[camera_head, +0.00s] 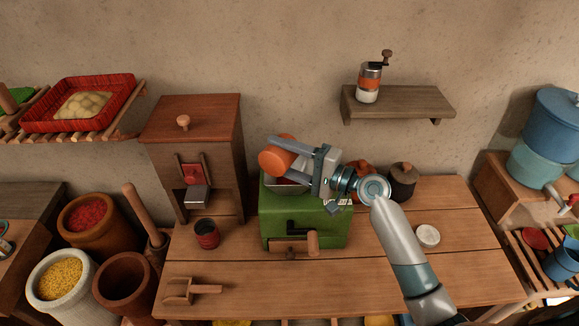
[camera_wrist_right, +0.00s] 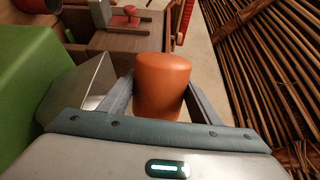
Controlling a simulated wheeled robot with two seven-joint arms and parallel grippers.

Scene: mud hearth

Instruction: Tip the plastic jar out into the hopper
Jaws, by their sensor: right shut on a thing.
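The orange plastic jar (camera_head: 276,158) is between the fingers of my right gripper (camera_head: 280,151), which is shut on it. The jar is tilted well over, above the metal hopper (camera_head: 287,187) on top of the green mill (camera_head: 302,222). A round orange end faces left and towards the head camera; I cannot see its contents or anything falling. In the right wrist view the jar (camera_wrist_right: 162,86) sits between the fingertips, with the hopper (camera_wrist_right: 97,82) beside it on the left. The gripper hides part of the hopper. My left gripper is not in view.
A wooden dispenser (camera_head: 197,130) stands left of the mill. A red cup (camera_head: 207,234), a wooden scoop (camera_head: 190,290) and a white lid (camera_head: 428,236) lie on the table. A dark lidded pot (camera_head: 402,182) stands behind my right arm. The front of the table is mostly clear.

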